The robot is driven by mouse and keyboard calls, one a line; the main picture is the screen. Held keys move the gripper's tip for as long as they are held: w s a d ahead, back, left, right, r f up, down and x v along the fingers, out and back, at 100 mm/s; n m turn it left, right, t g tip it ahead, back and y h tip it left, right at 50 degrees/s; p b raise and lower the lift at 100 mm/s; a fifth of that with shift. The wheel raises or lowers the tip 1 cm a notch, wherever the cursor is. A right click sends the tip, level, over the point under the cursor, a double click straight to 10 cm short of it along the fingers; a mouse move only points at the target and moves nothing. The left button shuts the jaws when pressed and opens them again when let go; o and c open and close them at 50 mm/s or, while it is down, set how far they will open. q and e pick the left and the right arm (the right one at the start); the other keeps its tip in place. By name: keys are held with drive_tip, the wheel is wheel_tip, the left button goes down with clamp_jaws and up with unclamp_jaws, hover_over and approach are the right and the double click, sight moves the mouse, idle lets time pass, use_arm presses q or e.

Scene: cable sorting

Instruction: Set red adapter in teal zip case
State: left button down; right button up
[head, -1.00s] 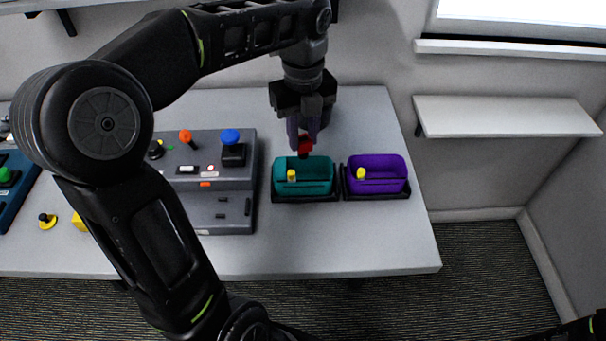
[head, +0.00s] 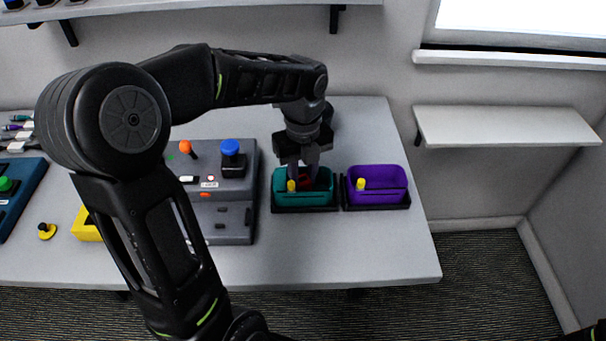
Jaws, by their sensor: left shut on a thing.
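The teal zip case (head: 306,200) stands open on the table, right of the grey console, with a yellow piece (head: 291,186) at its front left. My left gripper (head: 302,178) points down into the case from above. Whether the adapter touches the case floor I cannot tell. My right gripper is not in view; only a dark bit of arm shows at the lower right corner.
A purple case (head: 377,192) with a yellow piece stands close on the right of the teal one. The grey console (head: 232,220) with blue and orange knobs is close on the left. A yellow bin (head: 84,228) is further left. The table front is clear.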

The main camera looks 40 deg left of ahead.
sight(303, 177)
use_arm(q)
drive_tip(key=shift+f, duration=0.15)
drive_tip(key=c, duration=1.1)
unclamp_jaws()
drive_tip(key=shift+c, duration=0.2)
wheel_tip(303, 177, up, 12)
drive_tip(key=shift+r+p, duration=0.2)
drive_tip(key=shift+p, duration=0.15)
